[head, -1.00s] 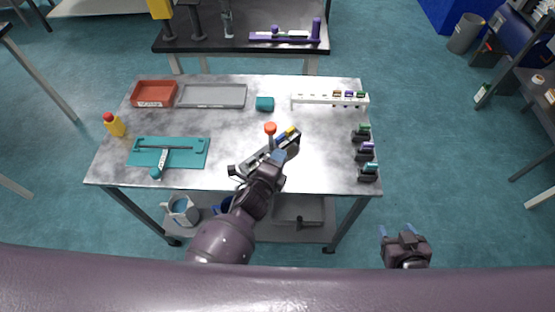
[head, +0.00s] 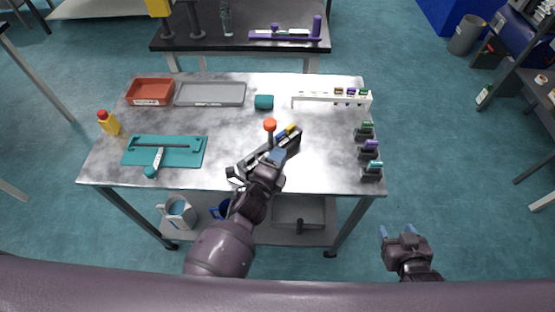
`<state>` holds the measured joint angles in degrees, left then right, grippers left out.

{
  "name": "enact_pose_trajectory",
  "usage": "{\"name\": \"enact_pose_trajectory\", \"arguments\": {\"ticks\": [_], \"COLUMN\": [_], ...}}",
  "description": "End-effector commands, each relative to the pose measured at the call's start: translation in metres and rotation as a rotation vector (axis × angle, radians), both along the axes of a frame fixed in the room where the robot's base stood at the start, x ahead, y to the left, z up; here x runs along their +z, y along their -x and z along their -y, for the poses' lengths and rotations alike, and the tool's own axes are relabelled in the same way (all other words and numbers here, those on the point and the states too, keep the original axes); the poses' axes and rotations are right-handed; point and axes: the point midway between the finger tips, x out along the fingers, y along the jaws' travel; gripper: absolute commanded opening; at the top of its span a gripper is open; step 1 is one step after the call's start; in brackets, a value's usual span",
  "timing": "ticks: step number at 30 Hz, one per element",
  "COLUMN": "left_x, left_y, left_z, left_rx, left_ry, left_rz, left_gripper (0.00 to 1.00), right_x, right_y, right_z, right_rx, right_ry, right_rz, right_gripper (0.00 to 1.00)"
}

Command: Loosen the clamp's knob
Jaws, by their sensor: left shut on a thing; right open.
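A dark grey clamp-like device (head: 292,144) lies slantwise near the front middle of the metal table, with blue and yellow parts at its far right end. An orange-red knob (head: 270,125) stands on a short post at its far side. My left gripper (head: 277,156) comes from the front, over the device, with its blue fingertips shut on part of it. The gripped part is mostly hidden by the gripper. The orange-red knob is just beyond the fingertips, apart from them in the picture. My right gripper (head: 396,232) is open and empty, off the table's front right.
On the table (head: 225,125) are a teal board (head: 190,158) with a lever, a red tray (head: 150,93), a grey tray (head: 210,95), a yellow bottle (head: 109,123), a teal block (head: 264,102), a white rack (head: 325,98) and several dark clips (head: 369,150) at the right edge.

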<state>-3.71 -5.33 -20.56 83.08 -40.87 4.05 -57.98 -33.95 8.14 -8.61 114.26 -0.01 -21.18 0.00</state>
Motion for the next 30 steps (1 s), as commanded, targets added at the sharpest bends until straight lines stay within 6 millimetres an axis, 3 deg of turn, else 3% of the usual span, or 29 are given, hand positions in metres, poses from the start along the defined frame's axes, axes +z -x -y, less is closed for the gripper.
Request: {"name": "enact_pose_trajectory", "arguments": {"ticks": [2,3,8,20,30], "left_x": [0.000,0.000,0.000,0.000,0.005], "left_y": [0.000,0.000,0.000,0.006,0.057], "left_z": [0.000,0.000,0.000,-0.003,-0.024], "left_rx": [0.000,0.000,0.000,0.001,0.001], "left_ry": [0.000,0.000,0.000,-0.001,-0.001], "left_rz": [-0.001,-0.001,-0.001,-0.002,-0.003], "left_gripper": [0.09,0.35,0.59,0.59,0.59], "right_x": [0.003,0.003,0.002,-0.009,-0.002], "right_y": [-0.001,-0.001,0.000,0.011,0.007], "right_z": [0.000,0.000,0.000,0.002,0.002], "right_rx": [0.001,0.001,0.000,-0.006,-0.003], "right_ry": [0.000,0.000,0.000,0.001,0.001], "right_rz": [0.006,0.006,0.003,-0.028,-0.014], "right_gripper": [0.60,0.60,0.60,0.60,0.60]}}
